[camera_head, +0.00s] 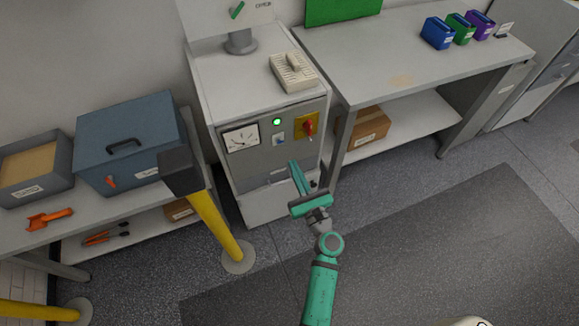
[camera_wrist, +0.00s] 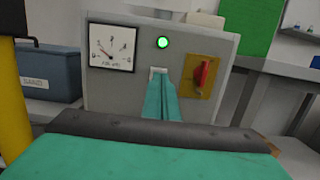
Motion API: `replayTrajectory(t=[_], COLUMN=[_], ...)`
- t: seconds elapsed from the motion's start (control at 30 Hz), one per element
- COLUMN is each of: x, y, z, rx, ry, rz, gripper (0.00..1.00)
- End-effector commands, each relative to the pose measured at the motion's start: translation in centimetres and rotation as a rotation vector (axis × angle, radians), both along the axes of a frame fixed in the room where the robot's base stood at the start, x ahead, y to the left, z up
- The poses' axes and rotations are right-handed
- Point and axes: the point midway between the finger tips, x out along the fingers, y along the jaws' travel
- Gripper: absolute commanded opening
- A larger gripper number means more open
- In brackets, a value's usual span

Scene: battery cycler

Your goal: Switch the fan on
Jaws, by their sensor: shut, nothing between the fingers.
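The cabinet (camera_head: 228,165) has a grey front panel. A small pale switch (camera_head: 279,139) sits on it between a dial gauge (camera_head: 241,139) and a red rotary knob (camera_head: 308,127) on a yellow plate. I cannot read a fan label on any of them. A green lamp (camera_head: 277,122) above the switch is lit. My gripper (camera_head: 293,165) is shut and empty, below and in front of the panel. In the wrist view my fingertips (camera_wrist: 162,84) overlap the lower part of the small switch (camera_wrist: 158,70); I cannot tell whether they touch it. The switch's position is unclear.
A yellow post (camera_head: 217,225) with a dark top stands left of the cabinet. A blue box (camera_head: 130,140) stands on the left bench. A workbench (camera_head: 375,60) adjoins on the right. The floor (camera_head: 410,250) around my arm looks clear.

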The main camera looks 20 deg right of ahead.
Motion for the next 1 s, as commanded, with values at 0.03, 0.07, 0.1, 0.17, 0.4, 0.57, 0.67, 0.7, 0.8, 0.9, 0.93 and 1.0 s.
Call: replayTrajectory(t=[0.03, 0.07, 0.1, 0.17, 0.4, 0.57, 0.67, 0.7, 0.8, 0.9, 0.93, 1.0], x=[-0.4, -0.6, -0.8, -1.0, -1.0, -0.9, -0.9, -0.9, -0.9, -1.5, -1.9, -3.2], y=[0.0, -0.1, -0.1, -0.1, 0.3, 0.7, 0.7, 0.7, 0.7, 1.4, 1.9, 3.2], z=[0.4, 0.6, 0.9, 1.1, 1.2, 1.2, 1.2, 1.2, 1.2, 1.1, 1.1, 0.9], rx=[-0.002, -0.002, -0.001, -0.001, 0.0, -0.001, -0.001, -0.001, 0.002, 0.048, 0.078, 0.18], ry=[0.0, 0.0, -0.001, 0.0, 0.001, 0.001, 0.0, 0.0, 0.0, -0.001, -0.003, -0.005], rz=[0.0, -0.001, -0.001, -0.001, 0.006, 0.012, 0.012, 0.012, 0.012, 0.023, 0.03, 0.047], gripper=[0.0, 0.0, 0.0, 0.0, 0.0, 0.0, 0.0, 0.0, 0.0, 0.0, 0.0, 0.0])
